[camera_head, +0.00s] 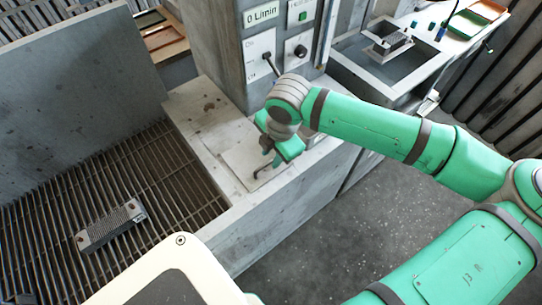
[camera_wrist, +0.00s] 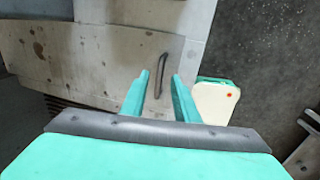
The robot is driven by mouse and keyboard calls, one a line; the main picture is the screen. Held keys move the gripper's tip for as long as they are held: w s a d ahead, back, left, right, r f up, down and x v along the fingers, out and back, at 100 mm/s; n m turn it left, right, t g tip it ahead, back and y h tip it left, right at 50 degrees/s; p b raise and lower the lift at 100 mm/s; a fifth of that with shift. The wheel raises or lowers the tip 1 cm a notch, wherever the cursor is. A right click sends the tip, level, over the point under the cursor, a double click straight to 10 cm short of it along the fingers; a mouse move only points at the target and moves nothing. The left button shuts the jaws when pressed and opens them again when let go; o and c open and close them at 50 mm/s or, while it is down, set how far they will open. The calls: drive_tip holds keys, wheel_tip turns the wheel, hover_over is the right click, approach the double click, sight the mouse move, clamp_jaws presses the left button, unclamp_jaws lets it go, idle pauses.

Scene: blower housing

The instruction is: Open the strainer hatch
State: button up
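The strainer hatch (camera_head: 236,160) is a flat pale plate set in the concrete ledge, and it lies closed. A dark bar handle (camera_head: 262,174) stands on it near its right side. My gripper (camera_head: 271,161) points down over the hatch and partly hides it. In the wrist view the handle (camera_wrist: 162,70) runs lengthwise between the two green fingertips and beyond them, with the worn hatch plate (camera_wrist: 120,68) around it. My gripper (camera_wrist: 161,76) is open, with a gap on each side of the handle. I cannot tell whether the fingertips reach down to its height.
A grey panel with a lever (camera_head: 270,64) and a knob (camera_head: 299,51) rises behind the hatch. A slatted grate (camera_head: 110,185) at left bears a perforated metal block (camera_head: 110,226). A bench (camera_head: 400,45) with a recess stands at back right. The floor to the right is clear.

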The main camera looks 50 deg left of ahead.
drive_tip(key=shift+a+f, duration=0.2)
drive_tip(key=shift+f, duration=0.75)
clamp_jaws()
